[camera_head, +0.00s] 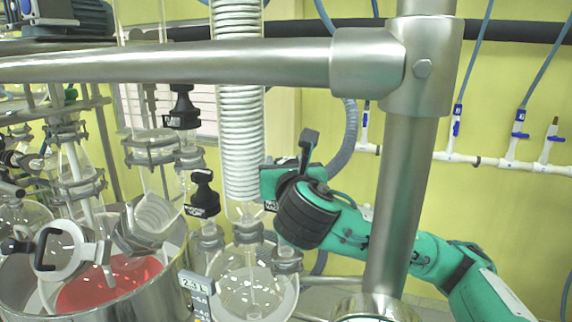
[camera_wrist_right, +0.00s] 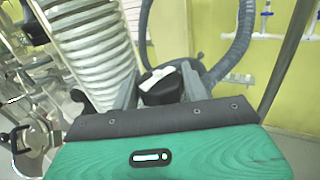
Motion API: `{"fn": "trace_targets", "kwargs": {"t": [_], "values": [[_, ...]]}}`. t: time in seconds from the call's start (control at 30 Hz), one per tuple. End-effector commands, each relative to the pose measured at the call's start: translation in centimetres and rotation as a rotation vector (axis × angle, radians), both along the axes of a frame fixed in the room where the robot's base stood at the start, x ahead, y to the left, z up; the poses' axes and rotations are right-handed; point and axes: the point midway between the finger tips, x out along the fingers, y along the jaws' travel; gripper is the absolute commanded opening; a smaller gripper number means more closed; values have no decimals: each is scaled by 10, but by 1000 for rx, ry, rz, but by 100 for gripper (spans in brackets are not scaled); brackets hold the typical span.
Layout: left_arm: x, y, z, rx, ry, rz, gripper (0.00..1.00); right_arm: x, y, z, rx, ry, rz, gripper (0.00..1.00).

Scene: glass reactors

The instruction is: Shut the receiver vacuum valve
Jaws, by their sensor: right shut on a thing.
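My right gripper (camera_head: 285,172) comes in from the right on a green arm, beside the white coiled condenser and above the glass receiver flask (camera_head: 250,285). It is shut on the receiver vacuum valve, a black knob (camera_wrist_right: 160,88) with a white mark on top. In the right wrist view the knob sits between the two grey fingers. In the head view my gripper mostly hides the valve; part of its black label (camera_head: 271,205) shows beneath. My left gripper is not in view.
The coiled condenser (camera_head: 240,110) stands close to the left of my gripper. A steel post (camera_head: 395,200) and crossbar (camera_head: 180,62) frame the space in front. Two other black valves (camera_head: 203,195) (camera_head: 182,108) and a steel bath with red liquid (camera_head: 110,285) are to the left.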

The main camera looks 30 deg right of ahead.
Motion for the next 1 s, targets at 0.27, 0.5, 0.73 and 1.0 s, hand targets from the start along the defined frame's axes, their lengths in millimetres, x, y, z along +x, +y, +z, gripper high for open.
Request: {"fn": "trace_targets", "kwargs": {"t": [0.27, 0.5, 0.73, 1.0], "values": [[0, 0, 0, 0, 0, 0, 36, 1, 2, -1, 6, 5, -239, 22], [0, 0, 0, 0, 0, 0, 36, 1, 2, -2, 7, 10, -439, 22], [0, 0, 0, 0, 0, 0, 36, 1, 1, -2, 4, 11, -623, 22], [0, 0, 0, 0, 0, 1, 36, 1, 1, -1, 0, 7, -791, 22]]}}
